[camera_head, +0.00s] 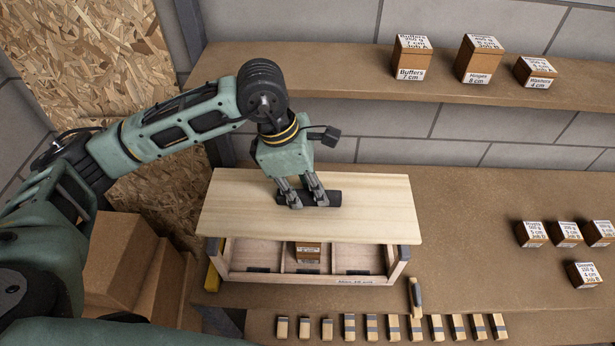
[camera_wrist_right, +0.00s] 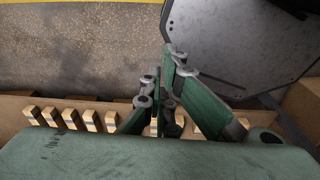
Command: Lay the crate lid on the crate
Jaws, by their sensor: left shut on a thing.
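The crate lid (camera_head: 370,205) is a pale wooden board with a dark handle (camera_head: 325,198) in its middle. My left gripper (camera_head: 306,201) is shut on this handle from above. The open wooden crate (camera_head: 310,277) is on the bench, below the lid in the head view. The lid hides its rear part; the front compartments show. A small brown labelled box (camera_head: 308,252) is in the middle compartment. I cannot tell how high the lid is above the crate. My right gripper's fingers (camera_wrist_right: 160,72) show in the right wrist view, close together, with nothing visible between them; their opening is unclear.
Several small labelled boxes (camera_head: 567,234) stand on the bench at right, and three more boxes (camera_head: 480,58) on the shelf. A row of small blocks (camera_head: 370,327) lies along the front.

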